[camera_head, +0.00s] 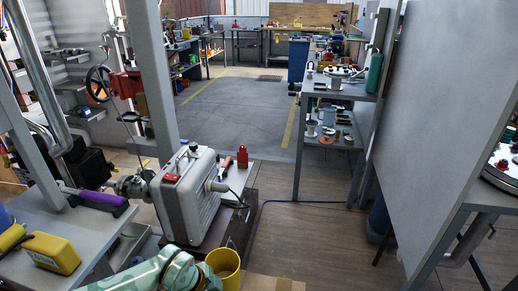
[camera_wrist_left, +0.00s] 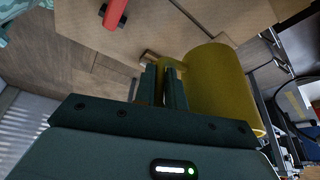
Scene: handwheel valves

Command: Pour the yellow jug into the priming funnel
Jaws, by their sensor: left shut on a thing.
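The yellow jug (camera_head: 226,264) is at the bottom of the head view, beside my left arm and in front of the grey pump-like case. In the left wrist view the jug (camera_wrist_left: 222,80) lies to the right of the fingers, its rounded side showing. My left gripper (camera_wrist_left: 164,84) is shut on the jug at what looks like its handle. I cannot see the jug's contents. I cannot make out the priming funnel with certainty. My right gripper is in neither view.
The grey case (camera_head: 188,200) stands on a low dark stand, with a red bottle (camera_head: 242,156) behind it. A bench at left holds a yellow box (camera_head: 52,252) and a purple-handled tool (camera_head: 98,198). A large grey panel (camera_head: 440,130) blocks the right. Floor between is clear.

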